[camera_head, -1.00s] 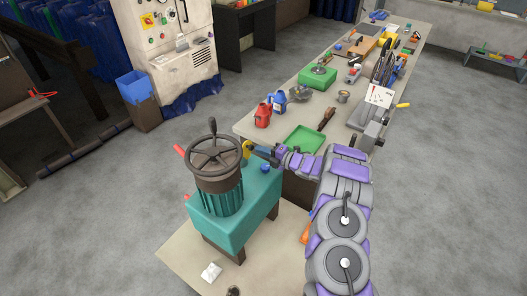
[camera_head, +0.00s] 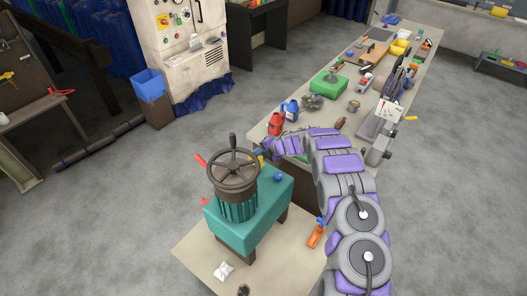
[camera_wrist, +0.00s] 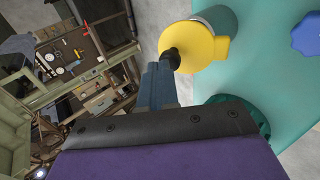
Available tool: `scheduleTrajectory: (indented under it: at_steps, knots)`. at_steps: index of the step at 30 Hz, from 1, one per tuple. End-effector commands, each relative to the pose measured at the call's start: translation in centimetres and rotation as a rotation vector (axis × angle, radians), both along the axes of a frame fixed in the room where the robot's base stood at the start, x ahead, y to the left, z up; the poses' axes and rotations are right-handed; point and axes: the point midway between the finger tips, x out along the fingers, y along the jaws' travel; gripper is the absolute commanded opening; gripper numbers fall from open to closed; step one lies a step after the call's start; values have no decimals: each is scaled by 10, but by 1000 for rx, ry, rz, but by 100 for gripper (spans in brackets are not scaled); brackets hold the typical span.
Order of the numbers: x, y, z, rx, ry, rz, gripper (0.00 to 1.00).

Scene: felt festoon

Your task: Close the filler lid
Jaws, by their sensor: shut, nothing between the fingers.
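The yellow filler lid (camera_wrist: 200,46) has a dark round knob (camera_wrist: 173,57) at its side. In the wrist view it overlaps a grey neck (camera_wrist: 217,17) on the teal machine housing (camera_wrist: 264,64). I cannot tell whether it sits flat on the neck. My gripper (camera_wrist: 162,72) is shut, with its blue fingertips at the knob; whether they touch is unclear. In the head view, my gripper (camera_head: 261,154) is behind the handwheel (camera_head: 233,164), and only a sliver of the yellow lid (camera_head: 260,161) shows beside it. The teal housing (camera_head: 262,207) stands on a low pale table.
A blue knob (camera_head: 278,177) sits on the housing; red handles (camera_head: 200,160) stick out at its left. A long workbench (camera_head: 337,92) with a red can (camera_head: 276,123), a blue can (camera_head: 291,110) and tools lies behind.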

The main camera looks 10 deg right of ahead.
Motion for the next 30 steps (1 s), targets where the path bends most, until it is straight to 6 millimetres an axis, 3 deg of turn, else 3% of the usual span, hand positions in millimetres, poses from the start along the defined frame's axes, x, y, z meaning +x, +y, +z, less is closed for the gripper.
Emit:
scheduleTrajectory:
  at_steps: [12,30]
  knots:
    - [25,21,-12,5,-2,-1,0]
    - [41,37,-29,3,1,-3,0]
